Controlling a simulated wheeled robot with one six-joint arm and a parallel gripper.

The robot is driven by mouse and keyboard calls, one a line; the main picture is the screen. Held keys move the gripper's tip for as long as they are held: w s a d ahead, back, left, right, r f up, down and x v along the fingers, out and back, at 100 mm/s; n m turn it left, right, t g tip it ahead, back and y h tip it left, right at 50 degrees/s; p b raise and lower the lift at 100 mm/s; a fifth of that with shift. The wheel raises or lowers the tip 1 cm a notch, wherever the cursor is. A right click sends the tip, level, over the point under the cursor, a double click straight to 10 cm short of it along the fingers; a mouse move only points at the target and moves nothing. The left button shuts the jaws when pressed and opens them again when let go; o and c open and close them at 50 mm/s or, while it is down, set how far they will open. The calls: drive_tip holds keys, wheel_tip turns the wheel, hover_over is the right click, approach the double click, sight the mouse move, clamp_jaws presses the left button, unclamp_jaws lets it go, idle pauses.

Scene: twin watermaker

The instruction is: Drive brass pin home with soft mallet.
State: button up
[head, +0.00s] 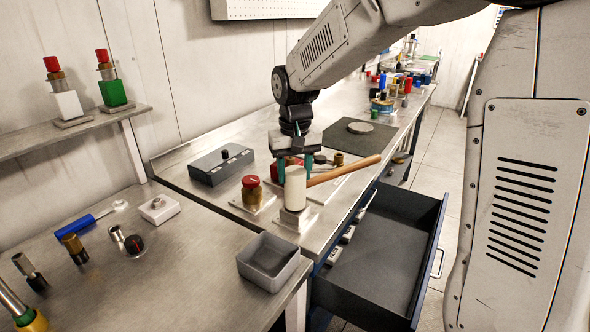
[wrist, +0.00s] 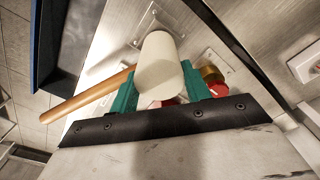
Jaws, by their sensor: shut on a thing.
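My gripper (head: 295,166) is shut on the soft mallet, with its teal fingers on either side of the white head (head: 295,188). The mallet's wooden handle (head: 345,172) points to the right. In the wrist view, the white head (wrist: 158,65) sits between the fingers of my gripper (wrist: 160,92), and the handle (wrist: 90,98) runs down to the left. The head stands upright just above a small metal block on a plate (head: 295,218). I cannot tell whether they touch. I cannot make out the brass pin; the mallet head may hide it.
A red-capped brass fitting (head: 251,190) stands close left of the mallet. A grey box (head: 221,164) lies behind it. A grey open bin (head: 268,262) is at the front. An open drawer (head: 385,255) juts out at right. Loose tools lie on the left bench (head: 190,235).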

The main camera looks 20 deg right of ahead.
drive_tip(key=shift+r, duration=3.55)
drive_tip(key=shift+f, duration=3.55)
wheel_tip(320, 180, up, 7)
drive_tip(key=shift+r, duration=0.2)
wheel_tip(320, 180, down, 7)
drive_tip(key=shift+f, duration=0.15)
wheel_tip(320, 180, up, 3)
drive_tip(key=shift+r, duration=0.85)
